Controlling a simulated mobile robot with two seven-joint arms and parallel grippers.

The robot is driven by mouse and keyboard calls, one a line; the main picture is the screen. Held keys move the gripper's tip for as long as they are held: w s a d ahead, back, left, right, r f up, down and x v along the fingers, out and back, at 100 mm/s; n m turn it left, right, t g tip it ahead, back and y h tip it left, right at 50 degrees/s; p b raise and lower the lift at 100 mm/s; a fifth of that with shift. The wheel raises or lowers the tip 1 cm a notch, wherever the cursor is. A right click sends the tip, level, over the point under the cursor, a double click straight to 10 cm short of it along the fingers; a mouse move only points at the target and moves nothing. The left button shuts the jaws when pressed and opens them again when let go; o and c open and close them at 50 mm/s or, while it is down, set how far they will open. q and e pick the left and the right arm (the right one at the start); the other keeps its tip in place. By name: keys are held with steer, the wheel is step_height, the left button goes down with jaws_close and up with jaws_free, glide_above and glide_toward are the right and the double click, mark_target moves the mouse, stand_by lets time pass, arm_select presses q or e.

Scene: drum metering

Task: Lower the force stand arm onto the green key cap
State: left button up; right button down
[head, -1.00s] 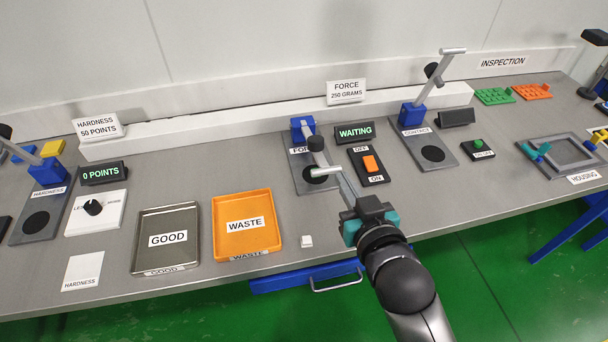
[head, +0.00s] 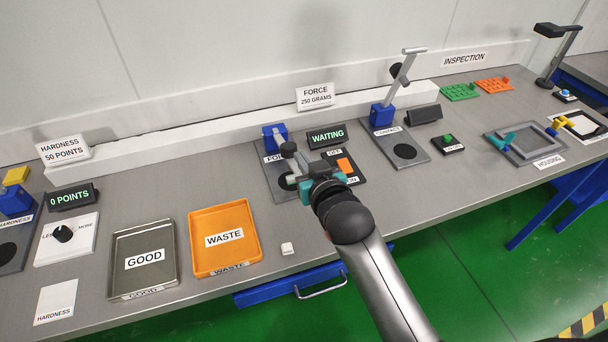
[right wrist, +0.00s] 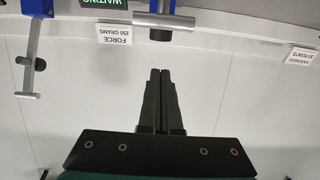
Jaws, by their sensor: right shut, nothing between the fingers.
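The force stand has a blue block (head: 275,136) on a grey base. Its arm reaches out toward me over the base, with a dark round head (head: 288,149) on it. The arm's far end is partly hidden by my right gripper (head: 306,168). That gripper is shut and empty, close to the arm; I cannot tell whether they touch. In the right wrist view its shut fingers (right wrist: 160,100) point at a grey bar (right wrist: 165,20) with a dark piece under it. I see no green key cap under the arm. A green piece (head: 448,138) sits on a black block farther right. My left gripper is not in view.
A WAITING display (head: 327,137) and an orange switch (head: 345,166) stand right of the force stand. The contact stand (head: 383,115) has its arm raised.

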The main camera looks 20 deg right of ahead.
steer(key=f, duration=0.4)
steer(key=shift+s+b, duration=0.25)
steer(key=shift+b, duration=0.05)
steer(key=shift+t, duration=0.7)
steer(key=f+b, duration=0.2)
steer(key=s+f+b, duration=0.1)
steer(key=f+b, duration=0.3)
steer(key=f, duration=0.1)
steer(key=shift+s+f+b, duration=0.1)
steer(key=shift+s+b, duration=0.15)
steer(key=shift+b, duration=0.05)
